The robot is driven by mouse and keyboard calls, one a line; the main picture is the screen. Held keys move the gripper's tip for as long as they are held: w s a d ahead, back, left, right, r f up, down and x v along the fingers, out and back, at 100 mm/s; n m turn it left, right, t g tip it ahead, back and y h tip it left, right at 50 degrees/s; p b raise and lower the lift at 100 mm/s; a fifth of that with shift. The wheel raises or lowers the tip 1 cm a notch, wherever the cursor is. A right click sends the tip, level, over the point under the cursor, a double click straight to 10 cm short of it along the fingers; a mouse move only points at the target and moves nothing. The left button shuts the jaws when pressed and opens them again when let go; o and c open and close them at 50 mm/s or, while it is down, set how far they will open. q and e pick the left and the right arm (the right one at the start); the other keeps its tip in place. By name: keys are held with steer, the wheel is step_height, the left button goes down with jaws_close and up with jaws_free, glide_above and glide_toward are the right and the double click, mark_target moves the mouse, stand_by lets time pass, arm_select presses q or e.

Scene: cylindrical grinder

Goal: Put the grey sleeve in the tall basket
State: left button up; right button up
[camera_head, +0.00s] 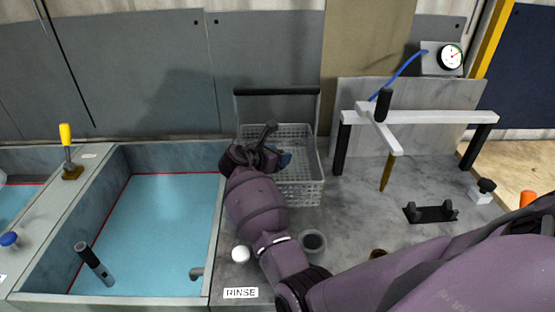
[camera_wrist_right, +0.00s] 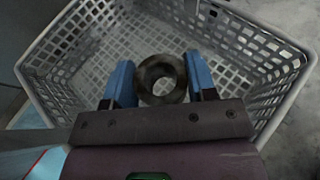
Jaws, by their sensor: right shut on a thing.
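The grey sleeve (camera_wrist_right: 178,75) is a short dark-grey ring with a round hole. In the right wrist view it sits between the two blue fingers of my right gripper (camera_wrist_right: 160,84), which is shut on it. The tall basket (camera_head: 305,190) is light grey mesh with a dark raised handle at its back. It fills much of the right wrist view (camera_wrist_right: 48,88), below and around the fingers. In the head view my right gripper (camera_head: 280,158) is over the basket's opening, and the sleeve is hidden there. My left gripper is not in view.
A blue-floored rinse tank (camera_head: 160,220) lies left of the basket, with a dark cylinder (camera_head: 95,264) in it. A white frame (camera_head: 430,117) and black cradle (camera_head: 431,213) stand right.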

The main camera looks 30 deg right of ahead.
steer(key=shift+f, duration=0.6)
steer(key=shift+f, duration=0.6)
steer(key=o, duration=1.2)
steer(key=shift+c, duration=0.2)
